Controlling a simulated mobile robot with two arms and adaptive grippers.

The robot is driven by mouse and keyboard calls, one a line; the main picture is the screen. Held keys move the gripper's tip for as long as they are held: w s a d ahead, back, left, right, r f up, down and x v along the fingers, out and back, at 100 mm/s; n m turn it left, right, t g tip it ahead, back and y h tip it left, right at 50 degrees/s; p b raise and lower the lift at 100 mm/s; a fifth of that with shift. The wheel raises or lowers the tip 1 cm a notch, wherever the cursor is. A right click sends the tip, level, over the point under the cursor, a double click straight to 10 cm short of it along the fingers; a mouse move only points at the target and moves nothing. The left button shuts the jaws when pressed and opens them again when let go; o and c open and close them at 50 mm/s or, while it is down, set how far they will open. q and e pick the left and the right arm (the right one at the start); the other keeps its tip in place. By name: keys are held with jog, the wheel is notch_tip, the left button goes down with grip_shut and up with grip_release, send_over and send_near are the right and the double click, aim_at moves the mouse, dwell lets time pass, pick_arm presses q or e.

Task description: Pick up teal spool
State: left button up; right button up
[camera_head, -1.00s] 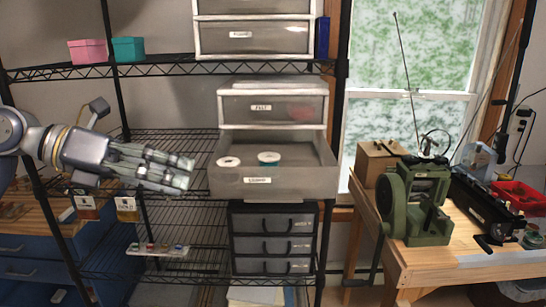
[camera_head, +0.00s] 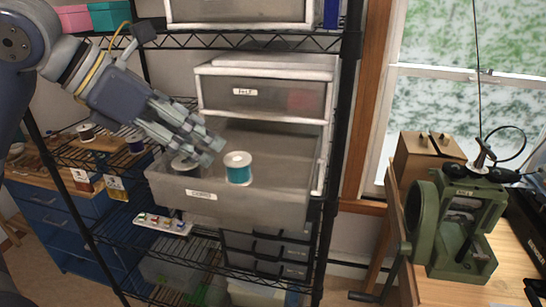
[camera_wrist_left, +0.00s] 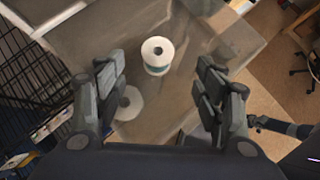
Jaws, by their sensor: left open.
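The teal spool (camera_head: 238,169) has white ends and stands upright in the open drawer (camera_head: 290,172) of the plastic drawer unit. A grey-white spool (camera_head: 185,165) is beside it on the left, partly hidden by my gripper. My left gripper (camera_head: 214,152) is open and empty, above the drawer, just left of the teal spool. In the left wrist view the teal spool (camera_wrist_left: 156,56) lies beyond and between the open fingertips, and the other spool (camera_wrist_left: 129,103) is near the left finger.
Black rack posts (camera_head: 341,120) stand on both sides. A small tray (camera_head: 162,224) is on the lower shelf.

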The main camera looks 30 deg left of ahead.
aim_at(237, 161)
pick_arm(q)
jog(key=shift+x, duration=1)
jog(key=shift+w+d+f, duration=0.15)
jog(key=shift+w+f, duration=0.05)
jog(key=shift+f, duration=0.3)
jog(key=shift+w+d+f, duration=0.1)
jog(key=shift+w+f, duration=0.15)
jog(key=shift+f, duration=0.3)
jog(key=shift+w+d+f+p, duration=0.15)
jog(key=shift+w+f+p, duration=0.05)
jog(key=shift+w+p, duration=0.1)
jog(key=p+x, duration=0.1)
jog(key=x, duration=0.3)
jog(key=shift+w+r+p, duration=0.15)
jog(key=shift+r+p, duration=0.05)
jog(key=shift+p, duration=0.15)
jog(key=shift+w+d+f, duration=0.15)
jog(key=shift+w+f, duration=0.2)
jog(key=shift+f, duration=0.1)
pick_arm(e)
jog(key=r, duration=0.1)
jog(key=s+r, duration=0.1)
jog(key=shift+a+r, duration=0.15)
jog(key=shift+r, duration=0.15)
pick_arm(q)
jog(key=c, duration=1.1)
pick_arm(e)
jog(key=shift+s, duration=0.4)
